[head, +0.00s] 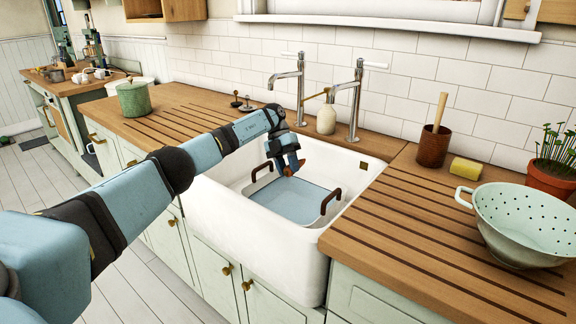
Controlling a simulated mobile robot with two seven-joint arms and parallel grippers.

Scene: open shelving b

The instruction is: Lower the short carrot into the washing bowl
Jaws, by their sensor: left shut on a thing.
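The washing bowl (296,207) is a pale blue basin with two brown handles, set inside the white sink. My left gripper (289,168) reaches in from the left and points down over the back left part of the bowl. It is shut on the short carrot (291,171), of which only a small orange bit shows between the fingers. The rest of the carrot is hidden by the gripper. I cannot tell whether the carrot touches the bowl. My right gripper is not in view.
Two tall taps (354,105) and a cream bottle (326,119) stand behind the sink (262,225). On the right counter are a pale green colander (520,220), a yellow sponge (466,169), a brown pot (433,147) and a potted plant (552,180). A green pot (134,100) stands left.

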